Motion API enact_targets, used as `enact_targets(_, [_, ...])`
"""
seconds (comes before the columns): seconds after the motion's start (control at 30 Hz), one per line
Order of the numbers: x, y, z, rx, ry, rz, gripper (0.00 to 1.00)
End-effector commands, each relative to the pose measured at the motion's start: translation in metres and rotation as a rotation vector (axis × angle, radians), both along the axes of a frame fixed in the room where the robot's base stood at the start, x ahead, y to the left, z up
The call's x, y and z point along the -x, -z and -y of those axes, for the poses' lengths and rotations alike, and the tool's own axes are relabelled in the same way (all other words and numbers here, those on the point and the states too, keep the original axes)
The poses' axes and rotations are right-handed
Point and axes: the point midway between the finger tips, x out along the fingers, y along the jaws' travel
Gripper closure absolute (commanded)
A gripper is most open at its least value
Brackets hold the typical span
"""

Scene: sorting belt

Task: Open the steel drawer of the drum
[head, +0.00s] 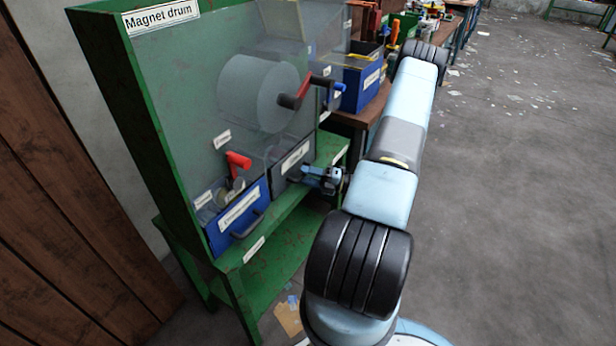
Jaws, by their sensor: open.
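The magnet drum station is a green cabinet (105,75) with a grey drum (258,92) behind a clear panel. Two labelled drawers sit side by side at its foot: a blue drawer (226,240) with a grey handle, and a grey drawer (287,179) to its right. Both look shut. Their labels are too small to read surely, so I cannot tell by text which is the steel drawer. My gripper (308,174) is open at the front of the grey drawer, around handle height.
A green ledge (285,215) runs below the drawers. A blue bin (362,88) stands on a bench behind.

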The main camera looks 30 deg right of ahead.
Motion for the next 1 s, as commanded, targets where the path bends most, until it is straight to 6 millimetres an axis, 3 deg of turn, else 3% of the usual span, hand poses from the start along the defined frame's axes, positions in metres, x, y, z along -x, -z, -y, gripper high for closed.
enact_targets(0.27, [-0.0009, -0.0003, -0.0009, 0.0, 0.0, 0.0, 0.58])
enact_targets(0.7, [-0.0006, 0.0, -0.0007, 0.0, 0.001, 0.0, 0.99])
enact_targets(1.0, [-0.0003, 0.0007, -0.0004, 0.001, 0.001, -0.002, 1.0])
